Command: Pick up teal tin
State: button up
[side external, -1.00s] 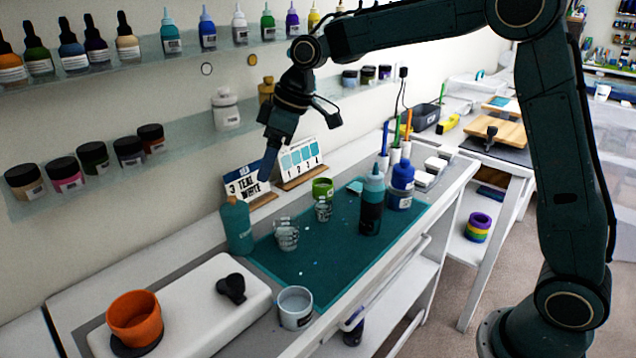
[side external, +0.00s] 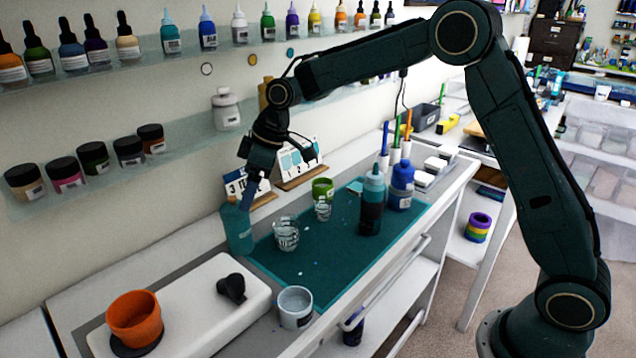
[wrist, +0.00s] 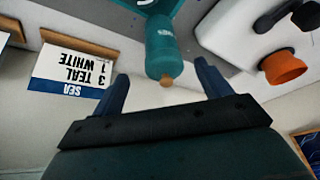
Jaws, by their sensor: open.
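The teal tin (side external: 238,236) stands upright at the far left corner of the teal mat (side external: 290,268), against the wall side of the bench. In the wrist view the teal tin (wrist: 162,45), with a tan cap and a pale label, lies between the lines of my two fingers. My gripper (side external: 247,198) is open and points down, with its fingertips at the top of the tin in the side view. It also shows in the wrist view (wrist: 161,75), with nothing held. Whether the fingers touch the tin I cannot tell.
Clear cups (side external: 286,236) and a green cup (side external: 323,188) stand right of the tin. A "3 TEAL 1 WHITE" card (wrist: 72,72) stands close behind. A white slab (side external: 190,295) with an orange pot (side external: 135,316) lies in front. Wall shelves (side external: 190,140) hold bottles.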

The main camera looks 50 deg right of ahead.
aim_at(240, 220)
jog(key=shift+x, duration=1.7)
jog(key=shift+f, duration=0.1)
jog(key=shift+x, duration=2.5)
jog(key=shift+s+a, duration=0.1)
jog(key=shift+a, duration=0.05)
jog(key=c, duration=1.4)
